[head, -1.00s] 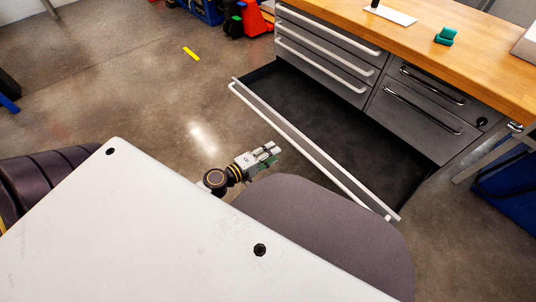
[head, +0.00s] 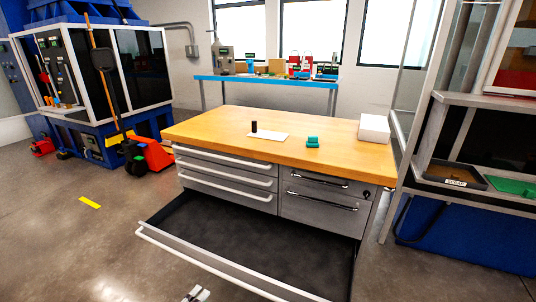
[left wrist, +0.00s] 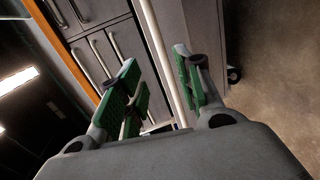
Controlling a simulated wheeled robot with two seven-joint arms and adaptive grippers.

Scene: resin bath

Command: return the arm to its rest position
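My left gripper (head: 196,294) shows only as a small part at the bottom edge of the head view, in front of the open drawer; the rest of the arm is out of the picture. Grey drawer fronts with pale handles lie beyond the fingers. My right gripper is not in view.
The wide bottom drawer (head: 250,232) of the wood-topped workbench (head: 220,124) is pulled out and looks empty. A black cylinder (head: 254,127), a teal object (head: 312,142) and a white box (head: 374,128) stand on top.

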